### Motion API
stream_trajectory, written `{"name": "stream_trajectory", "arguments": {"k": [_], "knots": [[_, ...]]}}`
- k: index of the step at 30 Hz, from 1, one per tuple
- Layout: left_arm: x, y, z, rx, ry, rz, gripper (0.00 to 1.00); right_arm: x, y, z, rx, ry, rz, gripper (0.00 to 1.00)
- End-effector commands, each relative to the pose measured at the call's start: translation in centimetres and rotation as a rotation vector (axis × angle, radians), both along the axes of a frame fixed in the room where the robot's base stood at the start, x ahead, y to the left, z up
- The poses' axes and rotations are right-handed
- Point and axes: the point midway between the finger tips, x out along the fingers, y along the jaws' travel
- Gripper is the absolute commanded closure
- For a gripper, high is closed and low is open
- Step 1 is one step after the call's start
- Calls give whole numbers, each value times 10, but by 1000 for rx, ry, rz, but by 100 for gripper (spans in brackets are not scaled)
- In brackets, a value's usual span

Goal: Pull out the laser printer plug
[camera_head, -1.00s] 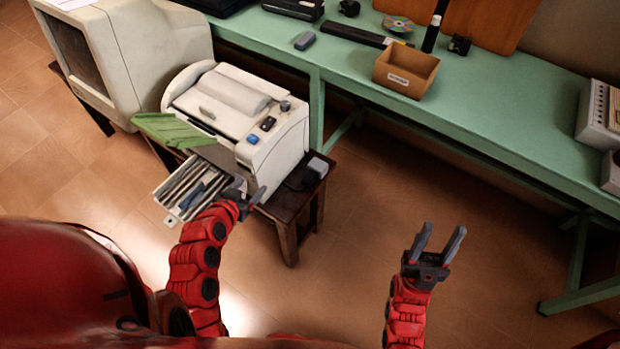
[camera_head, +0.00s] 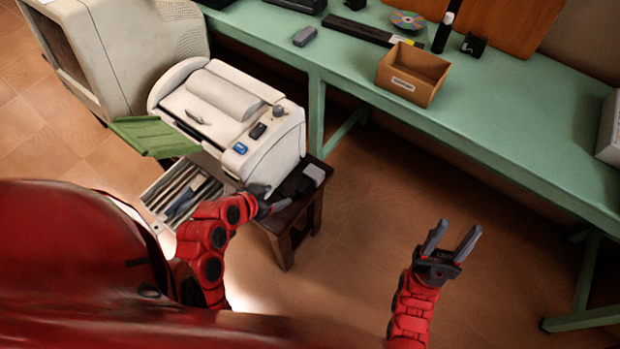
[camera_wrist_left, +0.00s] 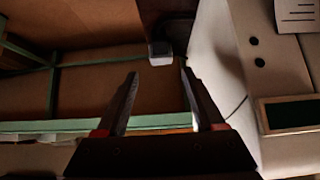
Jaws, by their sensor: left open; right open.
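The white laser printer (camera_head: 225,115) stands on a small dark wooden stool (camera_head: 285,228). A small whitish block (camera_head: 313,174), which looks like the plug, sits at the stool's right edge beside a dark piece. It also shows in the left wrist view (camera_wrist_left: 160,54), just beyond the fingertips and between their lines. My left gripper (camera_head: 275,198) is open and empty beside the printer's front right corner, short of the block. Its open fingers (camera_wrist_left: 160,76) also show in the wrist view. My right gripper (camera_head: 457,230) is open and empty over the floor, far right of the stool.
A green paper tray (camera_head: 153,136) and an open drawer (camera_head: 155,198) stick out from the printer. A beige monitor (camera_head: 140,50) stands behind it at left. A green table (camera_head: 500,120) with a cardboard box (camera_head: 412,75) runs along the back. The floor right of the stool is free.

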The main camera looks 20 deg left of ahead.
Motion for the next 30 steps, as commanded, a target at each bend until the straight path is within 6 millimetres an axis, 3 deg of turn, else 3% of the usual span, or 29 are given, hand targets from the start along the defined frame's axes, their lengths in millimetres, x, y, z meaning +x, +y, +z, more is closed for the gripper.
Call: {"name": "stream_trajectory", "arguments": {"k": [8,12,14,24,30], "knots": [[20,-8,-29,1,-5,-6,30,0,0,-43,0,1,0,50],[42,-17,-50,1,0,-8,30,0,0,-57,0,0,0,50],[49,-19,-53,-1,5,-6,30,0,0,-48,0,0,0,50],[92,-34,-98,0,2,-4,30,0,0,-44,0,0,0,50],[107,-39,-116,-1,4,-1,30,0,0,-43,0,0,0,50]]}}
